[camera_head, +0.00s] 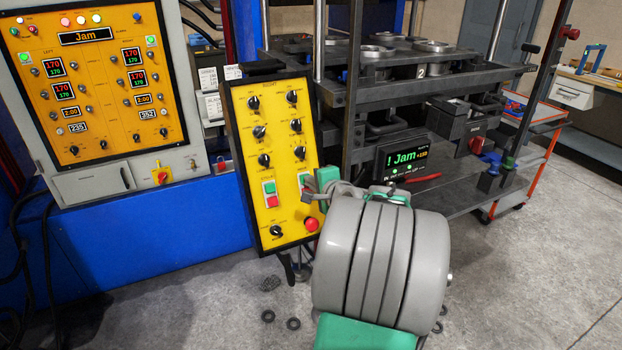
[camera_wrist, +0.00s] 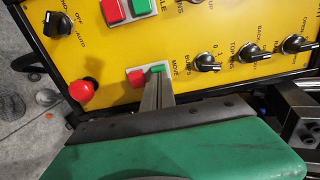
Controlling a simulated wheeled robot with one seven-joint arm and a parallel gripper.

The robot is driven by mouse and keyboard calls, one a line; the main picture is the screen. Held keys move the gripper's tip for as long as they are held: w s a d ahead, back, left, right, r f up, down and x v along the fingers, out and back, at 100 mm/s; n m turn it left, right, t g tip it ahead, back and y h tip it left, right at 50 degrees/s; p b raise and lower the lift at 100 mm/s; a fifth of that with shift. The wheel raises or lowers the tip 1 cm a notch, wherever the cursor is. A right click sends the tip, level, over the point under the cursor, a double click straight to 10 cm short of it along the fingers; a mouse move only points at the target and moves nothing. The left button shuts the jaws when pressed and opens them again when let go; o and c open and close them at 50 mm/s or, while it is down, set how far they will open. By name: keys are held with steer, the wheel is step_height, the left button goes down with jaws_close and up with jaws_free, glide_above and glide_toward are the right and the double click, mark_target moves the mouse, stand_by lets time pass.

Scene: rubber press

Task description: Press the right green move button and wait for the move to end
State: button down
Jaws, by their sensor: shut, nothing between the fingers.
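The yellow right panel (camera_head: 275,150) stands upright on its post. Its move button pair has a green button (camera_head: 304,179) beside a red one, and it also shows in the wrist view as a green move button (camera_wrist: 158,69) with the red move button (camera_wrist: 136,78) to its left. My gripper (camera_head: 312,191) is shut and empty. In the wrist view its thin fingertips (camera_wrist: 157,80) overlap the lower edge of the green move button. Whether they touch or press it cannot be told, and part of the button is hidden behind them.
A second red and green pair (camera_wrist: 128,9) and several black knobs are on the same panel. A red mushroom button (camera_wrist: 82,90) sits near its edge. The left panel display (camera_head: 84,37) and the press display (camera_head: 408,157) both read "Jam".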

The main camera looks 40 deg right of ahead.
steer(key=shift+w, duration=0.25)
steer(key=shift+f, duration=0.15)
